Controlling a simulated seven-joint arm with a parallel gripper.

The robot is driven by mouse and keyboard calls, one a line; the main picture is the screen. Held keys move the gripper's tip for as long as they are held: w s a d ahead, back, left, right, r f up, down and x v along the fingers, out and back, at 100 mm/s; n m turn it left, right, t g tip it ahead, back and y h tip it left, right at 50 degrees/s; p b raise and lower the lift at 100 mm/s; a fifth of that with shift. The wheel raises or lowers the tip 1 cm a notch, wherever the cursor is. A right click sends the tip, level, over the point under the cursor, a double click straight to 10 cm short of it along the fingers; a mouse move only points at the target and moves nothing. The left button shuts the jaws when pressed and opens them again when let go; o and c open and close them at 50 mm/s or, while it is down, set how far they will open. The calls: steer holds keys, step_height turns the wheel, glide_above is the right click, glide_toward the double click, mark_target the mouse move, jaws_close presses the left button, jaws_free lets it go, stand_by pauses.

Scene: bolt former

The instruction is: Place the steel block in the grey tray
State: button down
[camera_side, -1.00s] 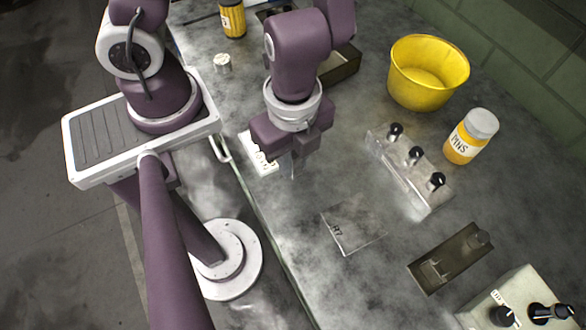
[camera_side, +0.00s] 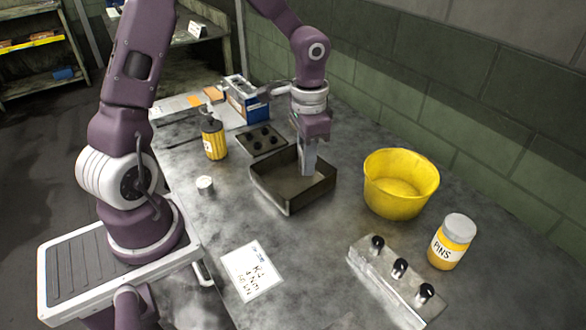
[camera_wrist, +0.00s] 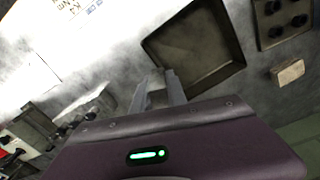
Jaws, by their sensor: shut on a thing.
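The grey tray (camera_side: 268,193) is a dark, open, box-like container on the bench, in the middle of the side view. It also shows at the upper middle of the wrist view (camera_wrist: 205,52), and its visible floor looks empty. My gripper (camera_side: 308,168) points down over the tray's right part in the side view. It is shut on the steel block (camera_wrist: 157,97), a small grey piece between the fingers in the wrist view. The fingers hide much of the block. I cannot tell how far it is above the tray floor.
A yellow bucket (camera_side: 400,185) stands right of the tray. A yellow jar (camera_side: 214,140) and a dark plate with knobs (camera_side: 262,140) are behind it. A paper card (camera_side: 251,270) lies front left.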

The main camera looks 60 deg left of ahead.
mark_target(293, 183)
steer(key=w+a+n, duration=0.1)
steer(key=a+n, duration=0.2)
steer(key=a, duration=0.4)
steer(key=f, duration=0.9)
steer(key=shift+w+a+f, duration=0.15)
steer(key=shift+w+f, duration=0.05)
steer(key=shift+f, duration=0.2)
steer(key=shift+f, duration=0.1)
steer(key=c, duration=1.3)
jaws_free()
